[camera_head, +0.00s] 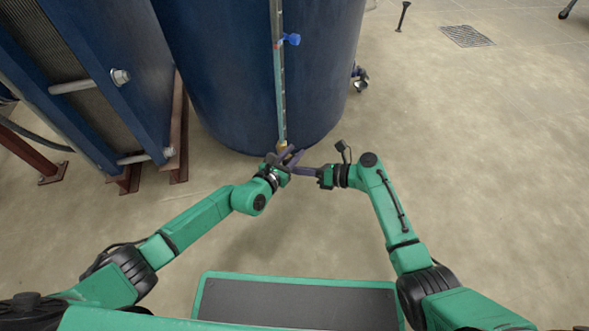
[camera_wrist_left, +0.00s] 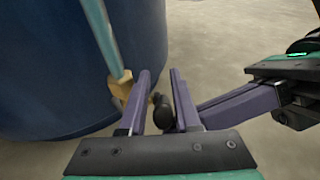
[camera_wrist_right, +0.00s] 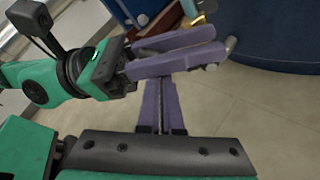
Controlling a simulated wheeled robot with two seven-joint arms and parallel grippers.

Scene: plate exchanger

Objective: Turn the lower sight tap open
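The sight glass (camera_head: 280,85) runs down the front of a blue tank. The brass lower sight tap (camera_head: 283,147) is at its foot; brass also shows in the left wrist view (camera_wrist_left: 119,86), beside the left finger. Its lever cannot be made out. My left gripper (camera_head: 294,155) is at the tap with fingers apart; in its wrist view (camera_wrist_left: 160,85) a dark rounded piece shows between them, and I cannot tell what it is. My right gripper (camera_head: 298,170) reaches in from the right, close by the left fingers. In its wrist view (camera_wrist_right: 161,85) its fingers lie together, empty.
An upper tap with a blue lever (camera_head: 291,39) is higher on the glass. The blue tank (camera_head: 220,90) stands behind the grippers. A plate exchanger (camera_head: 100,70) is at the left on reddish feet. A side valve (camera_head: 360,78) juts from the tank.

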